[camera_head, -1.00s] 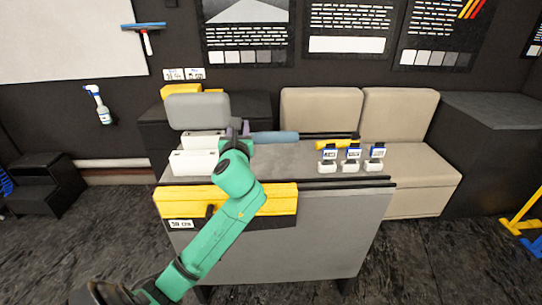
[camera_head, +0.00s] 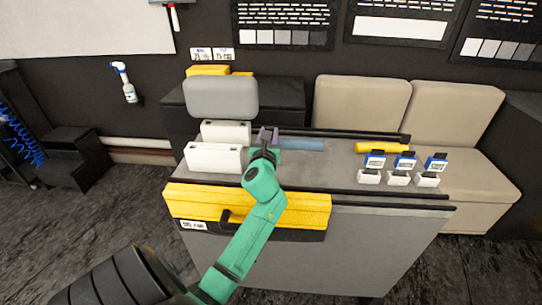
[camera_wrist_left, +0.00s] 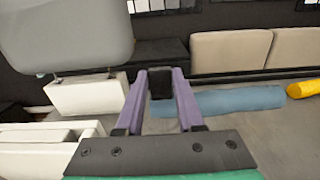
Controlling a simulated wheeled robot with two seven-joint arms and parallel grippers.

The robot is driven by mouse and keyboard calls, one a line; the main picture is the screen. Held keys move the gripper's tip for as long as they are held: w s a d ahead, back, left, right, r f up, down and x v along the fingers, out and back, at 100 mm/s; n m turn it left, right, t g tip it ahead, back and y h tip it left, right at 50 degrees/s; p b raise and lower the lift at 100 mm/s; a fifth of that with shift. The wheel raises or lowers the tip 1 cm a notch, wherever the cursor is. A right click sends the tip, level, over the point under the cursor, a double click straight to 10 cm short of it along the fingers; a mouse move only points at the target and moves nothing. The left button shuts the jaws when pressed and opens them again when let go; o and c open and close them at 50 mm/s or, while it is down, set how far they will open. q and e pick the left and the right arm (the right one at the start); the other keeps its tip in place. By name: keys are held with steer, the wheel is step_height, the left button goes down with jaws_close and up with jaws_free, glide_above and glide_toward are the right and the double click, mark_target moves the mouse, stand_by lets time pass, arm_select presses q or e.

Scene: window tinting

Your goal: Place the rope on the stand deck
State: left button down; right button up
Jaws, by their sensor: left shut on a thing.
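My left gripper (camera_head: 267,137) is over the grey worktop (camera_head: 335,168), between the white boxes and a blue roll. In the left wrist view its purple fingers (camera_wrist_left: 163,85) are shut on a small dark block-like thing (camera_wrist_left: 162,84). I cannot tell whether this is the rope, or whether it touches the worktop. No other thing near the gripper is clearly a rope. I cannot tell which surface is the stand deck. My right gripper is not in view.
White boxes (camera_head: 214,157) and a grey padded block (camera_head: 221,97) stand left of the gripper. The blue roll (camera_head: 302,145) and yellow roll (camera_head: 383,148) lie to the right, near several small blue-and-white containers (camera_head: 375,161). Beige seats (camera_head: 362,103) are behind. Bare worktop lies between the gripper and containers.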

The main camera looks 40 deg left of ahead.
arm_select(q)
step_height(320, 180, down, 5)
steer(key=shift+f+b, duration=0.15)
steer(key=shift+b, duration=1.05)
steer(key=shift+d+f, duration=0.1)
steer(key=shift+f, duration=0.3)
steer(key=c, duration=0.5)
jaws_free()
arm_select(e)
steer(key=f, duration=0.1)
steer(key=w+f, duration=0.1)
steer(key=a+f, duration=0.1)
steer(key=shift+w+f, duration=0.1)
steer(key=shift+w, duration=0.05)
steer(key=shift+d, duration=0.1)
